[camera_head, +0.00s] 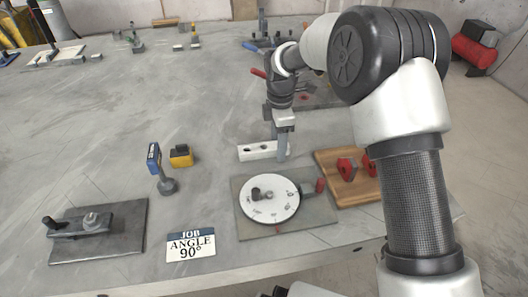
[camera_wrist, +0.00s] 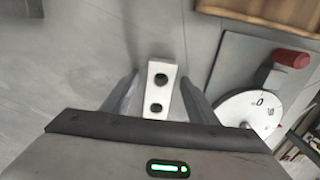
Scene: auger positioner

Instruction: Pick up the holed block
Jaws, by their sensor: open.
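The holed block is a white bar with dark holes (camera_head: 256,151). It lies on the grey table in the head view, behind the round dial. My gripper (camera_wrist: 155,92) is open, one finger on each side of the block, with a gap visible at least on the left. In the head view my gripper (camera_head: 281,148) points down at the block's right end.
A white dial (camera_head: 285,211) on a grey plate with a red knob stands in front of the block. A wooden board (camera_head: 352,192) with red parts is at right. A yellow box (camera_head: 181,156) and a blue-topped stand (camera_head: 164,183) are left. The table between is clear.

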